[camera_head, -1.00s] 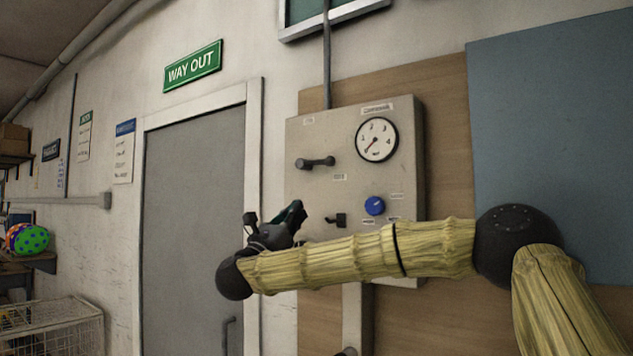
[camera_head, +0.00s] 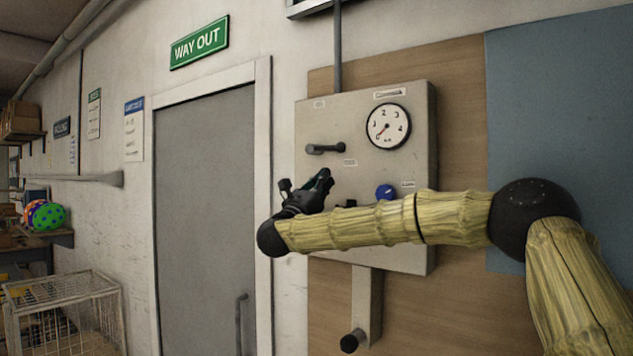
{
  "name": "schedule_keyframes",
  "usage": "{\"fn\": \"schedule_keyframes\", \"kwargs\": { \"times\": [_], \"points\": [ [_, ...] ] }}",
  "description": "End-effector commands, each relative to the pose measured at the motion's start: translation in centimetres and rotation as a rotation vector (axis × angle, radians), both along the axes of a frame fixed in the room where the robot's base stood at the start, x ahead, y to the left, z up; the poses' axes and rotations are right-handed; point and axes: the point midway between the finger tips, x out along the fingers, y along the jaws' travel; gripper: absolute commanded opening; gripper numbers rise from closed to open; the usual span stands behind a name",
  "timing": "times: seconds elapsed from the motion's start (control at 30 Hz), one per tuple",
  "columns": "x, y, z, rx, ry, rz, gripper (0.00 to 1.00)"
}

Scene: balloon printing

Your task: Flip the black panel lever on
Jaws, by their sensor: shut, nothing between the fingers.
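The grey panel (camera_head: 420,165) is mounted on a wooden board on the wall. A black lever (camera_head: 326,148) lies roughly horizontal at its upper left. A smaller black switch (camera_head: 350,203) is lower down, mostly hidden behind my arm. My gripper (camera_head: 322,180) is at the panel's left edge in the picture, below the horizontal lever, its fingers pointing up and right. It is shut and holds nothing. I see a gap between it and the horizontal lever; depth to the panel is hard to judge.
A round gauge (camera_head: 388,126) and a blue knob (camera_head: 385,192) are on the panel. A black-ended fitting (camera_head: 352,341) is below it. A grey door (camera_head: 205,200) is to the left.

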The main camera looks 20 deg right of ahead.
Motion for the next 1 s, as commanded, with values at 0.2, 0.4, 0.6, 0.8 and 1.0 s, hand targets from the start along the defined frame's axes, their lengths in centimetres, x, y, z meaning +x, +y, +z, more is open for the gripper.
{"fn": "schedule_keyframes", "kwargs": {
  "times": [0.2, 0.4, 0.6, 0.8, 1.0],
  "points": [
    [0.5, -0.7, 2.7, 0.0, -0.001, 0.001, 0.0],
    [0.7, -0.9, 4.0, 0.0, -0.001, 0.001, 0.0],
    [0.8, -1.0, 4.3, 0.0, -0.001, 0.001, 0.0],
    [0.8, -1.0, 4.3, -0.001, -0.001, 0.001, 0.0],
    [0.8, -1.0, 4.3, -0.002, 0.001, 0.002, 0.0]
  ]
}}
